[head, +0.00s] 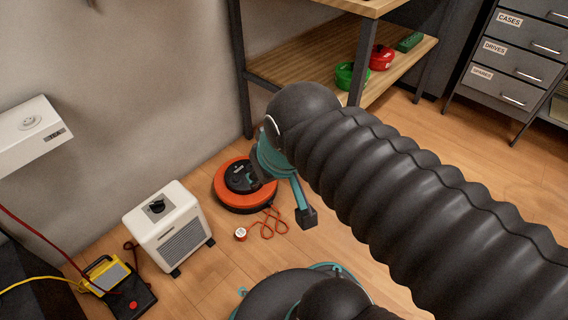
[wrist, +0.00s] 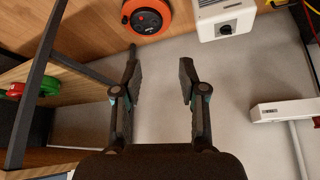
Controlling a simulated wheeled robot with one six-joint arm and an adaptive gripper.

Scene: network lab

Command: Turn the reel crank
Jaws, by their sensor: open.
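The orange cable reel (head: 226,197) with a black hub sits on the wooden floor near the wall. Its red cord and a pale plug lie on the floor beside it. It also shows at the top of the wrist view (wrist: 127,13), cut by the picture edge. The crank is too small to make out clearly on the hub. My gripper (wrist: 161,62) is open, with nothing between its two fingers. The reel lies beyond the fingertips in the wrist view, apart from them. In the head view my arm and gripper partly cover the reel's right side.
A white heater (head: 172,228) stands left of the reel. A yellow work light (head: 105,274) is further left. A white wall box (head: 30,134) juts out. A wooden bench (head: 290,58) holds green and red reels on its shelf. Grey drawers (head: 515,60) stand at right.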

